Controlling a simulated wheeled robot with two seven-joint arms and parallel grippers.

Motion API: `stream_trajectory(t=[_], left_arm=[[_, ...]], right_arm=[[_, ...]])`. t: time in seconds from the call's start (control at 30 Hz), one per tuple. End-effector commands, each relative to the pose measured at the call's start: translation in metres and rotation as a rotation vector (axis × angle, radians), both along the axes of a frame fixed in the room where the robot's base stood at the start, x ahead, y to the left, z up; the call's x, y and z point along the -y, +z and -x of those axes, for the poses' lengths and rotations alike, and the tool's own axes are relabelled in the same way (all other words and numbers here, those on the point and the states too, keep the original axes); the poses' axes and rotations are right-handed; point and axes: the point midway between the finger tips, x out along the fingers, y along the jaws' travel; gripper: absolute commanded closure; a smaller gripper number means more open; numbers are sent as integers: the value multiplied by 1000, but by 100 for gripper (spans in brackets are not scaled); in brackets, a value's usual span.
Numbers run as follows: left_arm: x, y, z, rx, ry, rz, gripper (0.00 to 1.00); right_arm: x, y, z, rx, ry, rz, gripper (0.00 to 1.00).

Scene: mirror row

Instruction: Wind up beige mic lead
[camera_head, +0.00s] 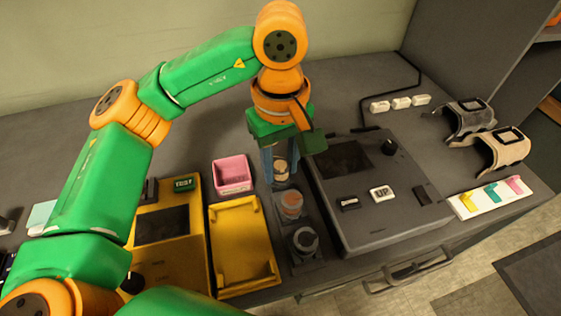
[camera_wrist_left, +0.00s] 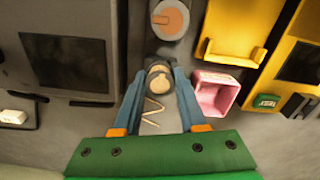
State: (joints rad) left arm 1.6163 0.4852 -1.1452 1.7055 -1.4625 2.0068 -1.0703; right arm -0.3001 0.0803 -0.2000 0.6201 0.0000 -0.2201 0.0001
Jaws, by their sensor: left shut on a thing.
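A round piece with a beige part and dark sides (camera_head: 281,169) stands at the far end of a short row on the counter. It also shows in the left wrist view (camera_wrist_left: 158,84), where a thin beige zigzag lead (camera_wrist_left: 152,109) lies beside it. My left gripper (camera_head: 281,160) points down from above and is shut on this piece, one blue finger on each side. The fingers hide part of it in the head view. The piece looks upright. My right gripper is not in view.
An orange-topped round piece (camera_head: 292,205) and a grey one (camera_head: 304,241) continue the row. A pink box (camera_head: 232,174) and yellow tray (camera_head: 243,246) are left of it. A dark console (camera_head: 385,208) stands close on the right, with white blocks (camera_head: 401,103) behind it.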

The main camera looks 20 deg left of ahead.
Motion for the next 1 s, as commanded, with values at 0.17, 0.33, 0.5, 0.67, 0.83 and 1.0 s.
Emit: stream_trajectory(t=[0.17, 0.33, 0.5, 0.67, 0.83, 1.0], left_arm=[[0, 0, 0, 0, 0, 0, 81], [0, 1, 0, 0, -179, 0, 81], [0, 1, 0, -1, -607, 1, 81], [-1, 1, -1, 0, -1082, 0, 81], [-1, 0, -1, 0, -1508, 0, 81], [-1, 0, -1, 0, -1606, 0, 81]], right_arm=[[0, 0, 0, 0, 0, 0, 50], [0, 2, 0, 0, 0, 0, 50], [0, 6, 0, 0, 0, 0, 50], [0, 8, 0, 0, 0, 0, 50], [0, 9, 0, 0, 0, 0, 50], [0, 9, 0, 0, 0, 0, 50]])
